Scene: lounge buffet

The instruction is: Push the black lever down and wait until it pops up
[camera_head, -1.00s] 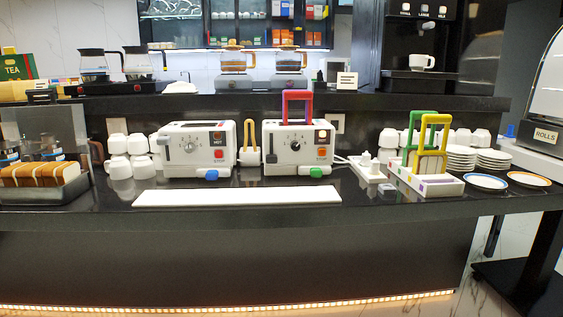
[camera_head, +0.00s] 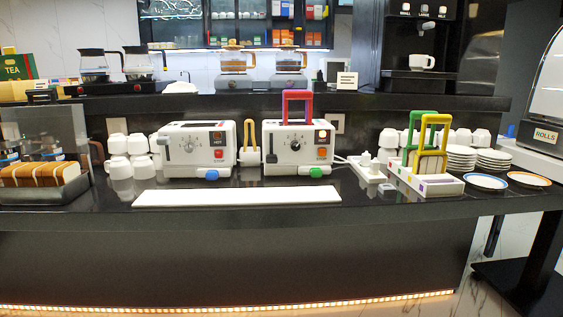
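Two white toasters stand side by side on the black counter. The right toaster (camera_head: 305,148) has a dial, an orange button, a lit indicator and a green knob at its base. A small black lever (camera_head: 271,158) shows low on its left side. A red frame-shaped handle (camera_head: 297,94) stands up from its top. The left toaster (camera_head: 197,152) has a dial, a red button and a blue knob, with a grey lever at its left. Neither of my grippers is in view.
A white board (camera_head: 237,197) lies in front of the toasters. Wooden tongs (camera_head: 249,136) stand between them. A white rack (camera_head: 437,187) with green and yellow frames, plates (camera_head: 486,182) and cups are at the right. Cups (camera_head: 118,167) and a bread case (camera_head: 42,195) are at the left.

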